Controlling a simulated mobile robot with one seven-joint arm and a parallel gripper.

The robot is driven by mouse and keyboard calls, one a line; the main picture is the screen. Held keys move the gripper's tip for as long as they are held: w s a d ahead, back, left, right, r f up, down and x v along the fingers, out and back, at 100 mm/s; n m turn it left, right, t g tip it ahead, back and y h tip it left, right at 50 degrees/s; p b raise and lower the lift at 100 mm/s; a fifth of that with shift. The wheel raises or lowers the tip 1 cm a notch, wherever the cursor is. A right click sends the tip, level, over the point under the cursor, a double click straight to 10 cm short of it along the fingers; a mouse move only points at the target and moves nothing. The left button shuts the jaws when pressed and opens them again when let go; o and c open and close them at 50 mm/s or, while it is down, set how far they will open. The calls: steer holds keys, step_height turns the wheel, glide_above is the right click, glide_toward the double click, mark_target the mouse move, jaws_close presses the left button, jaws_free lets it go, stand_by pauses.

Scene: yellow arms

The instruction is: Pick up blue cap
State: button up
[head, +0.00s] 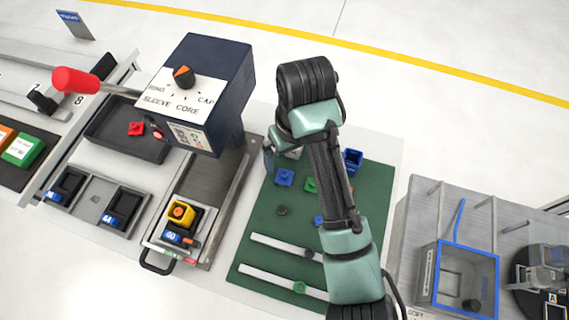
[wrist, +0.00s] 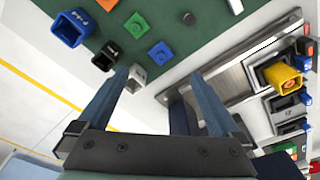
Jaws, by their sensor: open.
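A flat blue square piece with a raised middle, which looks like the blue cap (head: 284,177), lies on the green mat (head: 262,222) left of my arm. It also shows in the wrist view, a blue square (wrist: 161,54) just beyond my fingertips. My gripper (wrist: 153,86) is open, with nothing visibly held between its fingers, and stands apart from the blue piece. In the head view my arm largely hides the gripper. Another small blue piece (head: 318,220) is partly hidden by my forearm.
A hollow blue piece (head: 352,160) stands right of my arm. The dark selector box (head: 210,90) rises at the left, beside a station holding a yellow piece (head: 181,214).

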glide_above(284, 174)
steer(key=s+d, duration=0.1)
steer(key=s, duration=0.1)
steer(key=f, duration=0.5)
steer(key=shift+w+f, duration=0.25)
steer(key=shift+w+a+f+p, duration=0.15)
steer(key=shift+w+f, duration=0.1)
steer(key=shift+f, duration=0.65)
steer(key=shift+w+a+f+p, duration=0.1)
steer(key=shift+w+a+f, duration=0.1)
steer(key=shift+f, duration=0.75)
steer(key=shift+w+a+f+p, duration=0.15)
steer(key=shift+w+f, duration=0.1)
steer(key=shift+f, duration=0.65)
steer(key=shift+c, duration=0.3)
steer(key=c, duration=1.3)
steer(key=shift+o, duration=0.2)
steer(key=shift+r, duration=0.1)
